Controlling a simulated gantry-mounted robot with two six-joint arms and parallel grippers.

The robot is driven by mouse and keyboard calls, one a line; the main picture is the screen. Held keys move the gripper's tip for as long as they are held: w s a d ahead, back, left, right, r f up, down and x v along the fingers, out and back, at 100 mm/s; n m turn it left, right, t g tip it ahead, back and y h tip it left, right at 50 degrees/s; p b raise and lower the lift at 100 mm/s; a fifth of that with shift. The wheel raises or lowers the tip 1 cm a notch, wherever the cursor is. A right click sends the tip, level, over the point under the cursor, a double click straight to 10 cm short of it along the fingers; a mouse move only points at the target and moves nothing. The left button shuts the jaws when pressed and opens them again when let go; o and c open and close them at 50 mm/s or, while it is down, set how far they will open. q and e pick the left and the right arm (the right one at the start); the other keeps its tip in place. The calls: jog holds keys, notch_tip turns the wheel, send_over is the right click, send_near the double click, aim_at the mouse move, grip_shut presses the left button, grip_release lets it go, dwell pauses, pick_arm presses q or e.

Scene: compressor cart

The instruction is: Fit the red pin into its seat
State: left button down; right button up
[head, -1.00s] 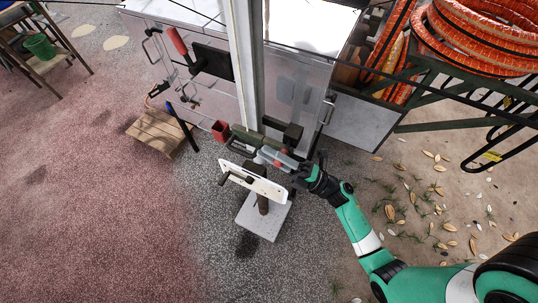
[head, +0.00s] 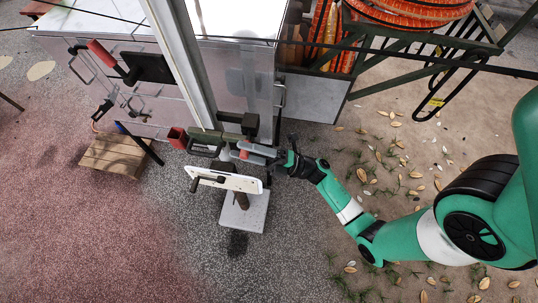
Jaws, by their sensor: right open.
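A small red piece (head: 243,155), which looks like the red pin, shows at the grey coupler-like part (head: 262,149) at the front of the cart. It is too small to tell whether it sits in a seat or lies against the part. The seat itself cannot be made out. My right gripper (head: 281,160) comes in from the right, open, with its dark fingers spread at the right end of the grey part. It is right of the red piece and apart from it. Whether a finger touches the grey part is unclear. My left gripper is out of view.
A white slotted plate (head: 222,180) stands in front of the grey part, above a pale base plate (head: 244,213). The foreground ground is open.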

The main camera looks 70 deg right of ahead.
jog(key=v, duration=0.8)
jog(key=shift+s+f+b, duration=0.15)
jog(key=shift+s+b, duration=0.05)
jog(key=shift+b, duration=0.2)
jog(key=shift+d, duration=0.1)
